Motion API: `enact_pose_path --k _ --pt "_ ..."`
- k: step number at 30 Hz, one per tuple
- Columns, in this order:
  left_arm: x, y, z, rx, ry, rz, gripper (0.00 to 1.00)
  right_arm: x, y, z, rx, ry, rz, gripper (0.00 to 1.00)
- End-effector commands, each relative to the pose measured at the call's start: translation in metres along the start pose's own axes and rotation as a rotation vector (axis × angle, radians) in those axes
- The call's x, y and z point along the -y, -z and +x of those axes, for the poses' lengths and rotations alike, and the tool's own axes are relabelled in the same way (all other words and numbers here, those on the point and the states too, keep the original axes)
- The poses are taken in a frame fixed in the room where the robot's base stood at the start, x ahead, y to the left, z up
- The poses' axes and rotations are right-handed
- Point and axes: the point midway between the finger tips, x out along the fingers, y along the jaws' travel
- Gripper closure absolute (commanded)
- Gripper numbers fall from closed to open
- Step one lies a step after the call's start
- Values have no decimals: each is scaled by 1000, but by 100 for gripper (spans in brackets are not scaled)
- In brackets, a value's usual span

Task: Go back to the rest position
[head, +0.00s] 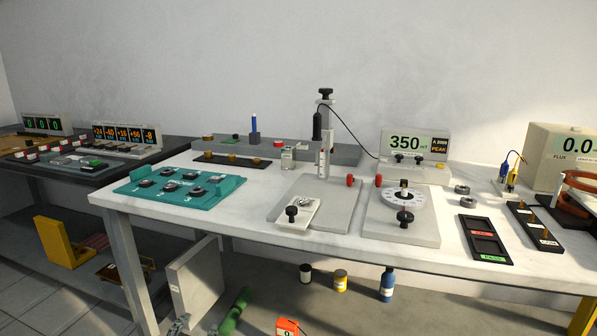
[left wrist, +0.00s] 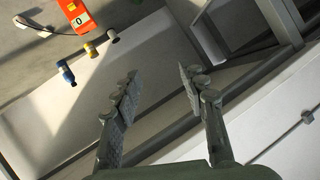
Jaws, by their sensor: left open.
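My left gripper (head: 196,327) shows only in part at the bottom edge of the head view, low in front of the white table (head: 250,228). Its grey fingers lie beside a green part of my arm. In the left wrist view the two fingers of my left gripper (left wrist: 158,78) stand well apart with nothing between them. They point toward the area under the table. My right gripper is in neither view.
A grey panel (head: 196,282) and a table leg (head: 130,270) stand near my left gripper. An orange meter (head: 287,327) and yellow (head: 340,281) and blue (head: 387,286) jars are below the tabletop. A teal tray (head: 170,189) and magnet fixtures (head: 404,215) occupy the tabletop.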

Motion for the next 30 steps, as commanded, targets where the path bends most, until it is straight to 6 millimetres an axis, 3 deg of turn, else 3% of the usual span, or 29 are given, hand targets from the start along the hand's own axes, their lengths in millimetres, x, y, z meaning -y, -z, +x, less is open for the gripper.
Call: enact_pose_path --k 1,6,9,12,15,18,30 --pt "-5 -40 -10 107 -16 -23 58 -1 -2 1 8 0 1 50" --pt "-22 -159 -59 443 -72 -84 58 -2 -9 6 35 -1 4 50" --pt "-32 -214 -96 613 -107 -112 58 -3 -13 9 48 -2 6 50" --pt "-41 -252 -128 743 -138 -131 58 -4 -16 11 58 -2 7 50" --pt "-46 -274 -151 825 -160 -144 58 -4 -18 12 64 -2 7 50" --pt "-48 -284 -162 864 -169 -149 58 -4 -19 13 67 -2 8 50" --pt "-49 -286 -164 871 -171 -150 58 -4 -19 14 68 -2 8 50"
